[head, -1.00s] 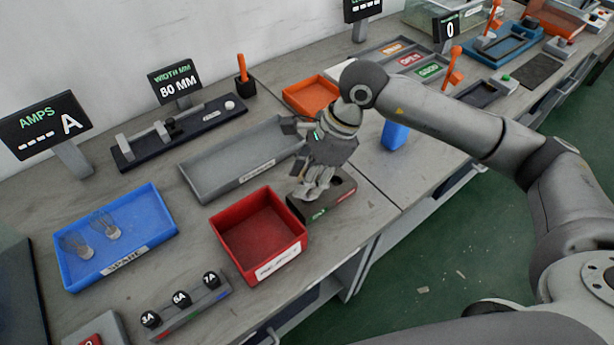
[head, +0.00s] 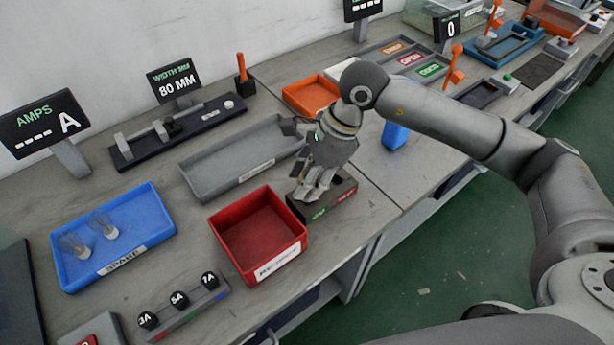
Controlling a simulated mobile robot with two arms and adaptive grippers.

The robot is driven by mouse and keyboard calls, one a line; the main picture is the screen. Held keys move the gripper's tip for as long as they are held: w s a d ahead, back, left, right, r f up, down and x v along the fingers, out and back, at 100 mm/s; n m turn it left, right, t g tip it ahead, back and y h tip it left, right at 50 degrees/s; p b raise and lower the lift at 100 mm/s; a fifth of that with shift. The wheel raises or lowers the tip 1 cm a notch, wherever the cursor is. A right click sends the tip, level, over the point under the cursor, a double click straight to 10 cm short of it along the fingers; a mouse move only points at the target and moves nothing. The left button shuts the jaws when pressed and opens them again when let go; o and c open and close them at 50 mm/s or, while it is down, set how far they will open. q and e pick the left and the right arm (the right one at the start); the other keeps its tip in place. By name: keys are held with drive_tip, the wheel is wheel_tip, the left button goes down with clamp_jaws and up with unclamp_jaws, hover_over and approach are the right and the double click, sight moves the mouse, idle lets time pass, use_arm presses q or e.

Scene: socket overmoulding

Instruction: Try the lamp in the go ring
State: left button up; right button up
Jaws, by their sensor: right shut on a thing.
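The gauge block (head: 333,206) is dark, with a green label at its front left and a red label at its right. It stands on the bench just right of the red bin. My right gripper (head: 310,193) points down over the block's left part, the green-labelled side, with its fingers closed together. The lamp in its grip is hidden by the fingers, as is the go ring under them. I cannot tell whether the lamp is in the ring or above it. My left gripper is not in view.
The red bin (head: 228,219) is close at the left of the gripper, and a long grey tray (head: 200,185) lies behind. A blue tray (head: 66,264) marked SPARE holds two clear lamps (head: 104,227). An orange tray (head: 288,97) and blue block (head: 394,136) stand farther back.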

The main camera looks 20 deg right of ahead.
drive_tip(key=shift+r, duration=0.1)
idle(0.6)
drive_tip(key=shift+r, duration=0.25)
drive_tip(key=shift+r+p, duration=1.2)
drive_tip(key=shift+r, duration=1.85)
